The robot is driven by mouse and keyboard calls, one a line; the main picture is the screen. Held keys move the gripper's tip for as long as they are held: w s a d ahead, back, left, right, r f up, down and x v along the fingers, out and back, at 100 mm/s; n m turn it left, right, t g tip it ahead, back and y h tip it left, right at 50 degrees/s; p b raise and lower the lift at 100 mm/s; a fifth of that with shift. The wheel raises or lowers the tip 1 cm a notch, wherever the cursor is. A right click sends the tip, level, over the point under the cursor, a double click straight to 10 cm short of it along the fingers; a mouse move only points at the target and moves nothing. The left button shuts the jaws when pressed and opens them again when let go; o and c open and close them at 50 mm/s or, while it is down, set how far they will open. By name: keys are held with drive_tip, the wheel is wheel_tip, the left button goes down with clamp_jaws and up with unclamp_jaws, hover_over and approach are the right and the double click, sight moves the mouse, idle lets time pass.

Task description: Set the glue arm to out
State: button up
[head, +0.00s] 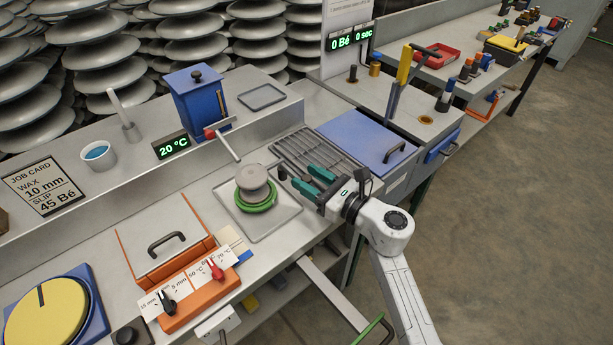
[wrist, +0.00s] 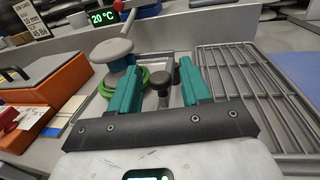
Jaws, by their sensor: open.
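What I take to be the glue arm is the grey rod (head: 228,148) with a red end by the blue tank (head: 197,97). It angles down toward a grey insulator piece (head: 252,178) on a green ring. The wrist view shows a red ball (wrist: 118,5) near the tank and the insulator piece (wrist: 112,50) at left. My gripper (head: 305,177) is open, its teal fingers to the right of the insulator piece. In the wrist view my gripper (wrist: 158,76) has a dark knob on a stem (wrist: 160,78) showing between its fingers; contact cannot be told.
A slatted rack (head: 310,152) lies behind my gripper. A blue lid with a handle (head: 365,138) is to the right. An orange box with dials (head: 200,295) and a yellow disc (head: 45,318) are at front left. Open floor lies at right.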

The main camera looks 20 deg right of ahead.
drive_tip(key=shift+w+a, duration=0.3)
drive_tip(key=shift+w, duration=0.25)
clamp_jaws()
